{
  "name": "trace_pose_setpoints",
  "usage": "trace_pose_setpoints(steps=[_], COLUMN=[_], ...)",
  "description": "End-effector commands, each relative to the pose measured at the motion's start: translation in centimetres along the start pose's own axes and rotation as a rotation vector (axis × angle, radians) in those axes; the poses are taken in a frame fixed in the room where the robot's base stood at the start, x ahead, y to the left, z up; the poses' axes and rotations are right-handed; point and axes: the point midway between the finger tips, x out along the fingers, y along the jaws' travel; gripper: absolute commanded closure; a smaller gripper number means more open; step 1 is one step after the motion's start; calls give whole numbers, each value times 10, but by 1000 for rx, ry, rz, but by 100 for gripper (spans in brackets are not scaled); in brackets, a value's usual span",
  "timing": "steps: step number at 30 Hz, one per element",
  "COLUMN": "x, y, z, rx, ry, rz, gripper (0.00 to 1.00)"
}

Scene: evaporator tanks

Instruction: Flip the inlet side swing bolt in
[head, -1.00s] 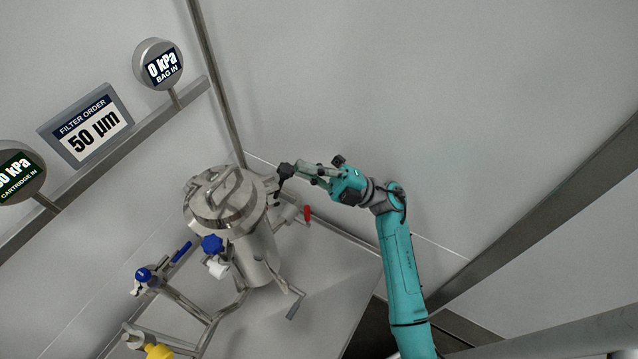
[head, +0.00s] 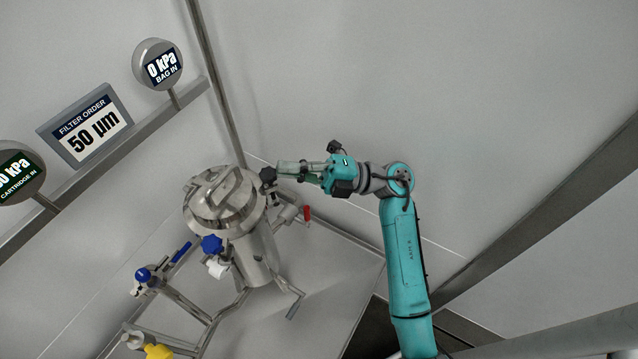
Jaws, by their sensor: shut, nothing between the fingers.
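The steel filter vessel (head: 258,250) stands at centre left with its round lid (head: 222,202) on top. The inlet side swing bolt appears as a black knob (head: 268,174) at the right rim of the lid. The bolt's shank is mostly hidden behind the knob and the rim. My gripper (head: 279,168) comes in level from the right, with its fingers shut and empty. Its fingertips are right beside the knob's right side. I cannot tell whether they touch it.
A blue knob (head: 212,243) sits on the vessel's front, and a red handle (head: 307,213) is on the pipe below my gripper. Gauges and a filter order sign (head: 85,125) are on the left rail. The wall side above my arm is clear.

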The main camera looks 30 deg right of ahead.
Motion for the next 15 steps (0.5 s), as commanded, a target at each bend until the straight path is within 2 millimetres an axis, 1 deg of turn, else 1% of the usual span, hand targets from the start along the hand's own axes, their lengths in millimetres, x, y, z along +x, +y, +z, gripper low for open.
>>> trace_pose_setpoints(steps=[10,13,15], x=[2,5,8], y=[3,10,19], z=[-1,-2,-3], rx=[-3,-6,-7], ry=[6,6,6], rz=[2,2,1], gripper=[100,100,100])
